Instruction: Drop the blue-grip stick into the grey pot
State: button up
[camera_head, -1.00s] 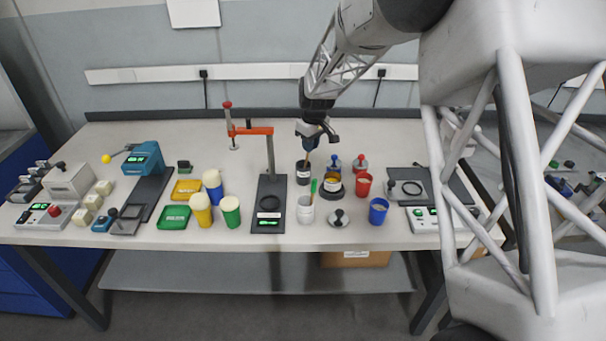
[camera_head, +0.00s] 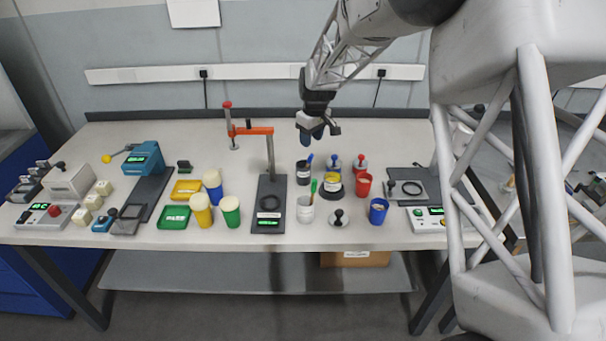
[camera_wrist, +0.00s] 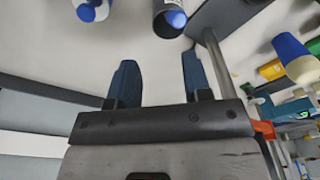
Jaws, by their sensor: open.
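The grey pot (camera_head: 303,178) is a dark cylinder with a pale label, standing upright behind the white pot. The blue-grip stick (camera_head: 309,158) stands in it, with its blue grip showing above the rim and its lower part hidden. In the wrist view the pot (camera_wrist: 160,20) is at the top, and the round blue grip end (camera_wrist: 176,19) shows within its mouth. My gripper (camera_head: 312,139) is above and apart from the pot and stick. In the wrist view its two blue fingers (camera_wrist: 157,78) are wide apart with nothing between them.
A white pot (camera_head: 305,214) holding a green-grip stick (camera_head: 313,186) stands in front. The orange-armed stand (camera_head: 270,160) rises close on the left.

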jog(key=shift+s+d+r, duration=0.1)
jog(key=shift+r, duration=1.2)
jog(key=shift+s+d+r, duration=0.1)
jog(key=shift+r, duration=1.15)
jog(key=s+d+r+m+t, duration=0.15)
jog(key=s+d+r, duration=0.35)
jog(key=s, duration=0.7)
jog(key=s+d+r+m+g, duration=0.1)
jog(key=s+d+r+m, duration=0.35)
jog(key=s, duration=0.75)
jog(key=s+d+m, duration=0.1)
jog(key=s+d, duration=0.1)
jog(key=s, duration=1)
jog(key=s+d+f+m+t, duration=0.1)
jog(key=s+d+m, duration=0.1)
jog(key=s, duration=1.1)
jog(key=shift+s+d+f+h, duration=0.25)
jog(key=shift+d+h, duration=0.15)
jog(key=shift+d, duration=0.4)
